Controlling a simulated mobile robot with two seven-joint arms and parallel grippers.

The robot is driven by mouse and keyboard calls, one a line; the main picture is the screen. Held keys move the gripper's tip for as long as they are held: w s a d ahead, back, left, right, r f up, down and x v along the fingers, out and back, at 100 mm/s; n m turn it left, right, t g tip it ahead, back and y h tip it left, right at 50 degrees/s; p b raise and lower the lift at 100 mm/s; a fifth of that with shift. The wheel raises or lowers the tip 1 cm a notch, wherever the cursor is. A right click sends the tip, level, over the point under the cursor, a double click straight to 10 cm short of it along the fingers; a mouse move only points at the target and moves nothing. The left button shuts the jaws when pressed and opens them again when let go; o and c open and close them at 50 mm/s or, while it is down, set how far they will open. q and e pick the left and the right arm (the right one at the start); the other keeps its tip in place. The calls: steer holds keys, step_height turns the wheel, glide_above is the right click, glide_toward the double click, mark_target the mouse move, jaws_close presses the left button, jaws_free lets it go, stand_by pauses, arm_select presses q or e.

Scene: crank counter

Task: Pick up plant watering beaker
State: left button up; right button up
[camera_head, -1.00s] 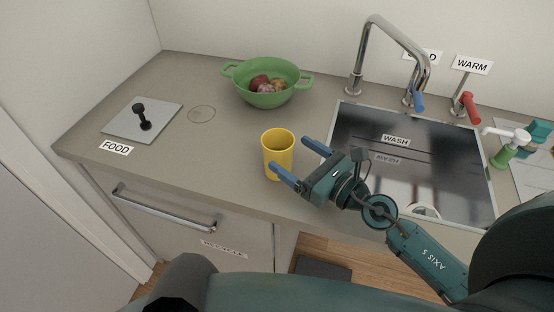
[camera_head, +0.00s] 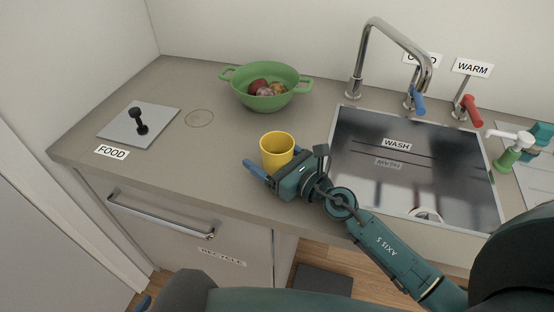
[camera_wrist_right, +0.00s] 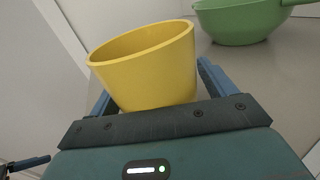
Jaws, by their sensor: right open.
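The yellow beaker (camera_head: 277,146) stands upright on the counter, left of the sink. My right gripper (camera_head: 272,157) is open at the beaker's near side. In the right wrist view the beaker (camera_wrist_right: 148,72) sits between the two blue fingers (camera_wrist_right: 155,88), with one finger on each side. I cannot tell whether the fingers touch it. The beaker's lower part is hidden by the gripper in both views. A blue fingertip that looks like my left gripper (camera_head: 143,303) shows at the bottom edge of the head view; its jaws cannot be made out.
A green bowl (camera_head: 266,101) with several fruits stands behind the beaker. The sink (camera_head: 415,150) and its faucet (camera_head: 357,70) are to the right. A plate with a black knob (camera_head: 139,120) lies at the left. The counter between plate and beaker is clear.

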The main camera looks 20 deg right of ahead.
steer(key=c, duration=1.2)
steer(key=shift+r, duration=0.15)
